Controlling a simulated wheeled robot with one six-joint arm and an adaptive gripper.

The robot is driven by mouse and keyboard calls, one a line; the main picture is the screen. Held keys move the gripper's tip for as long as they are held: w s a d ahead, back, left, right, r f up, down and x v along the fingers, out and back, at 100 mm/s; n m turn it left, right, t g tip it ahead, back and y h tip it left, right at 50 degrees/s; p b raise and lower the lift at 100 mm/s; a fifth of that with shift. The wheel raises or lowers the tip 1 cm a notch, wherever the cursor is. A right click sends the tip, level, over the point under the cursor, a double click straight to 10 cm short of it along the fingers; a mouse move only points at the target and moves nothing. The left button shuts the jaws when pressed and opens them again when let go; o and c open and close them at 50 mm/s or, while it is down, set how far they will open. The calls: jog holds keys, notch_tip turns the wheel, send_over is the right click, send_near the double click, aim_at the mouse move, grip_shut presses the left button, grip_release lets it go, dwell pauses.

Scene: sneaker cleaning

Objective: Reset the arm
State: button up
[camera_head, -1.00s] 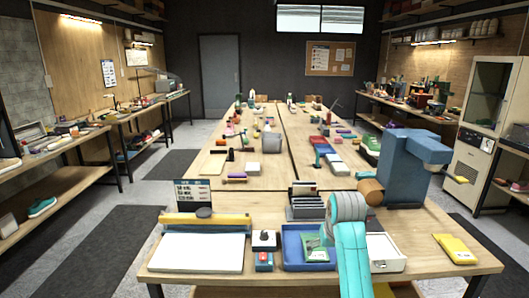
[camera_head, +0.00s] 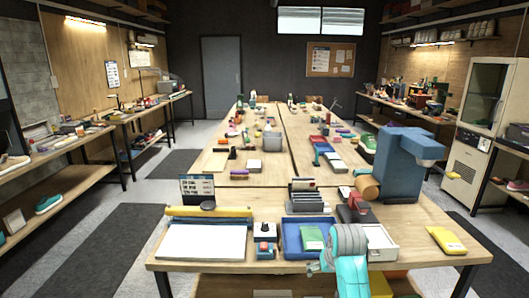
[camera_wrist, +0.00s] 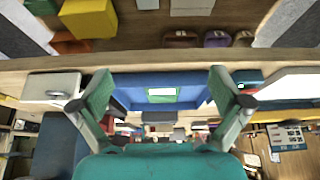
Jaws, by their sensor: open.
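My teal arm (camera_head: 350,250) is folded low at the table's front edge, in front of the blue tray (camera_head: 292,236) and the white tray (camera_head: 384,254). My gripper (camera_wrist: 160,82) shows in the wrist view with its two fingers spread wide apart and nothing between them. The blue tray (camera_wrist: 128,88) with a green packet (camera_wrist: 163,95) in it lies beyond the fingers, apart from them. In the head view the fingertips are hard to make out.
A white mat (camera_head: 200,241), a red-button box (camera_head: 265,230), card racks (camera_head: 306,197), a blue machine (camera_head: 405,165) and a yellow packet (camera_head: 446,240) stand on the table (camera_head: 425,213). A yellow bin (camera_wrist: 90,18) is below the table edge.

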jog(key=s+f+t, duration=0.3)
jog(key=s+f, duration=1.5)
jog(key=f, duration=0.2)
jog(key=s+f+t, duration=0.2)
jog(key=s+f, duration=0.1)
jog(key=s, duration=0.8)
jog(key=s+r+t, duration=0.1)
jog(key=s+r, duration=0.2)
jog(key=s, duration=0.6)
jog(key=s+r+t, duration=0.1)
jog(key=s+r, duration=0.2)
jog(key=s, duration=0.6)
jog(key=s+r+t, duration=0.2)
jog(key=s+r, duration=0.9)
jog(key=r, duration=0.2)
jog(key=shift+s+t, duration=0.25)
jog(key=shift+t, duration=0.05)
jog(key=shift+a, duration=0.1)
